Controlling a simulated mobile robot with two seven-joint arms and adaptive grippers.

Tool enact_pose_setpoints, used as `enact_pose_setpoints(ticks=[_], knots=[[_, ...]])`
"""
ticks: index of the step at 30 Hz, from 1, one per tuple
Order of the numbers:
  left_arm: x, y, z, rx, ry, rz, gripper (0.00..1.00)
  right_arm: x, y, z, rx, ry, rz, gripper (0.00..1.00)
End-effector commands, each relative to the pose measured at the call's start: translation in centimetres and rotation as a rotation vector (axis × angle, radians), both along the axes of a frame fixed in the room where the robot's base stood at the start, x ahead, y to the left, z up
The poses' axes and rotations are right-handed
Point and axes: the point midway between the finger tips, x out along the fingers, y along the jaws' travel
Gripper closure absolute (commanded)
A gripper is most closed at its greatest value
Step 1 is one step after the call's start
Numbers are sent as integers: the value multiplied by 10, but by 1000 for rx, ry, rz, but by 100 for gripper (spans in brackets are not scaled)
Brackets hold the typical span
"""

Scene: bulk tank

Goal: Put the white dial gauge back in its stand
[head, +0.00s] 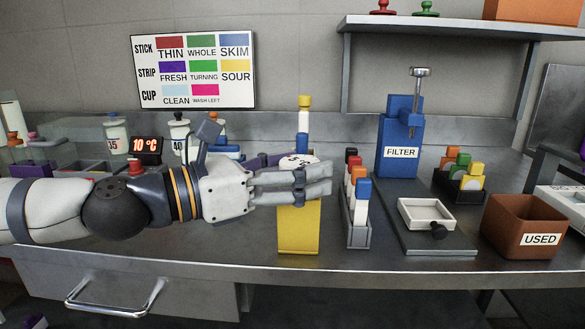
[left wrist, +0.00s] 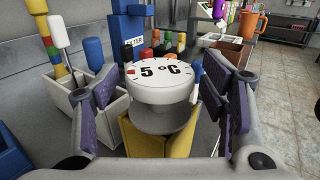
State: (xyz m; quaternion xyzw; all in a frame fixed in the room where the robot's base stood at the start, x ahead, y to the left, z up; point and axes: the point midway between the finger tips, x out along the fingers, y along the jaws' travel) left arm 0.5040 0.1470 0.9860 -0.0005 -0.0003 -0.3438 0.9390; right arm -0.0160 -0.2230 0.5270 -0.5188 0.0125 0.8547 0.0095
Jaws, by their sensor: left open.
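The white dial gauge (left wrist: 160,78) has a round face reading "5 °C" and shows upright in the left wrist view, with a greyish lower part. In the head view its face (head: 298,161) shows just above my fingers. The yellow stand (head: 298,232) is a tall box below it; its top also shows in the left wrist view (left wrist: 157,145). My left gripper (head: 318,180) is open, with its fingers on either side of the gauge. Whether the pads touch it, and how deep the gauge sits in the stand, I cannot tell. My right gripper is not in view.
A grey rack (head: 358,232) of coloured sticks stands right of the yellow stand. Farther right are the blue filter unit (head: 398,160), a white tray (head: 424,217) and the brown "USED" bin (head: 519,222). A colour chart (head: 193,71) hangs on the wall.

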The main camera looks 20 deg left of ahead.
Motion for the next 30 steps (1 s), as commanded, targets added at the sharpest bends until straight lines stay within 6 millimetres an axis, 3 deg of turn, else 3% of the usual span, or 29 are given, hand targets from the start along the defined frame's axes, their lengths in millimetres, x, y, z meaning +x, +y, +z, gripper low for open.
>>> enact_pose_setpoints(ticks=[5, 16, 21, 30], knots=[[-13, 13, 7, -3, -3, 4, 34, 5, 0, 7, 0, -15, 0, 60], [-82, 69, 16, -4, -15, 5, 34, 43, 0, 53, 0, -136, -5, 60], [-92, 77, 8, -1, -6, 1, 34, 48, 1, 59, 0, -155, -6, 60], [-92, 78, 3, 0, 0, 0, 34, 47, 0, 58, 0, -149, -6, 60]])
